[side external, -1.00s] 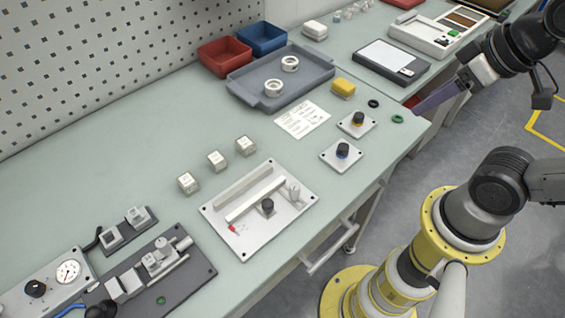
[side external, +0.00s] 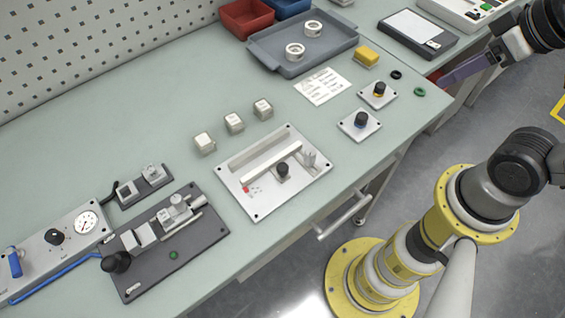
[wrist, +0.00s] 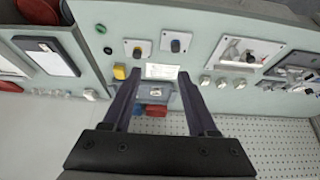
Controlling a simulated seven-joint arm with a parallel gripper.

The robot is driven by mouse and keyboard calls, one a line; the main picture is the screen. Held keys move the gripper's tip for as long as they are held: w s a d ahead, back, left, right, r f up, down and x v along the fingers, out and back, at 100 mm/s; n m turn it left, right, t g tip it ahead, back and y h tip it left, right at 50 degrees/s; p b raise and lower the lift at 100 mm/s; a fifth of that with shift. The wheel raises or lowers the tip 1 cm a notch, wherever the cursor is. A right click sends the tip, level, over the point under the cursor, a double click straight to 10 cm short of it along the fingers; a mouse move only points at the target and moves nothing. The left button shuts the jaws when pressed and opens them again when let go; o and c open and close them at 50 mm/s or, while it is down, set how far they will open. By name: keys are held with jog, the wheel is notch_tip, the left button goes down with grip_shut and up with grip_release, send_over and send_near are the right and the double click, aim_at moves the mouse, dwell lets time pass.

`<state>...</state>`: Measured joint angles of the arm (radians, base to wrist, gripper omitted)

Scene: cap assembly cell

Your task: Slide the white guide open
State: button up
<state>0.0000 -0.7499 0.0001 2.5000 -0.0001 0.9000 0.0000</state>
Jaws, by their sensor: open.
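The white guide (side external: 270,163) looks to be the long white bar lying on a light metal plate (side external: 251,206). A grey rail (side external: 255,151) runs parallel behind it. A black knob (side external: 283,169) stands in front of the bar, a red piece (side external: 245,189) is by its left end and a small upright bracket (side external: 309,157) by its right end. The plate also shows in the wrist view (wrist: 228,61), where the guide is too small to make out clearly. My gripper (wrist: 158,74) is open and empty, with its purple fingers (side external: 468,71) well right of the plate, off the bench edge.
Several white cubes (side external: 234,122) stand behind the plate. Two knob plates (side external: 359,126) (side external: 379,95), a paper (side external: 320,87) and a yellow block (side external: 367,56) lie right of it. A grey tray (side external: 275,65) is behind; a dark fixture (side external: 205,231) is at left.

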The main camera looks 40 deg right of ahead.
dwell(0.4)
jog(key=w+a+r+n, duration=0.2)
jog(key=w+r+n, duration=0.25)
jog(key=n, duration=0.65)
jog(key=n+g, duration=0.6)
jog(key=n, duration=1)
send_over(283, 167)
notch_tip(283, 167, down, 8)
notch_tip(283, 167, down, 13)
jog(key=shift+f, duration=0.2)
grip_shut()
